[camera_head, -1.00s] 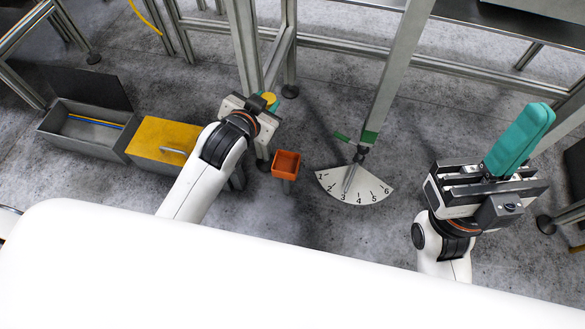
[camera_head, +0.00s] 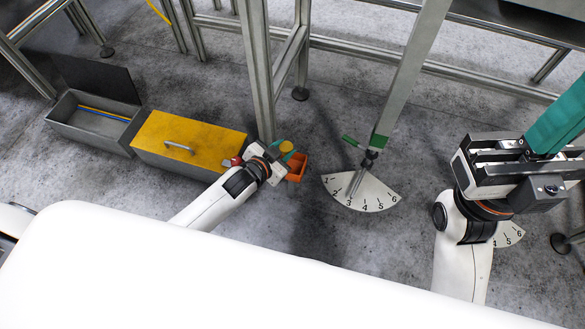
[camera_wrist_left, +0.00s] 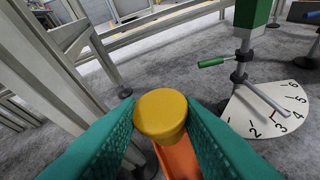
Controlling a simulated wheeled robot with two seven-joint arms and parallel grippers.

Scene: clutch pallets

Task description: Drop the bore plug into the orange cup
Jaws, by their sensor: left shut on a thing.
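The bore plug is a yellow round piece (camera_head: 286,146), held between the teal fingers of my left gripper (camera_head: 288,149). In the left wrist view the plug (camera_wrist_left: 160,112) sits between both fingers, its rounded end showing. The orange cup (camera_head: 298,170) is right beside and partly behind the left gripper in the head view. In the left wrist view its orange wall (camera_wrist_left: 180,162) shows below the plug, mostly hidden by the plug and fingers. My right gripper (camera_head: 560,118) is raised at the right edge, its teal fingers partly cut off, so its opening is unclear.
A yellow-lidded box (camera_head: 188,140) and an open grey bin (camera_head: 95,122) stand left of the left gripper. A grey frame post (camera_head: 258,70) rises close behind it. A numbered dial (camera_head: 362,193) with a green-handled lever is to the right of the cup.

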